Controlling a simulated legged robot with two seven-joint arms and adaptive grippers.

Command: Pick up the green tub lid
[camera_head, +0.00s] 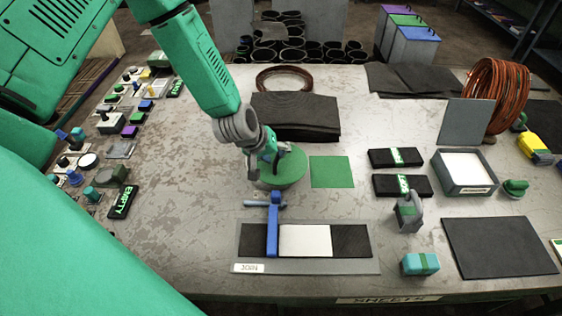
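The round green lid (291,171) lies flat near the middle of the table, below my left gripper. Whether a tub is under it is hidden. My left gripper (266,171) reaches down over the lid's left part, with its fingers apart. The gripper covers some of the lid, and I cannot tell whether the fingers touch it. My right gripper is not in view.
A flat green square (331,172) lies just right of the lid. A dark sheet stack (296,116) is behind it. A board with a blue bar (273,226) is in front. Small parts line the left edge. A grey box (464,188) stands right.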

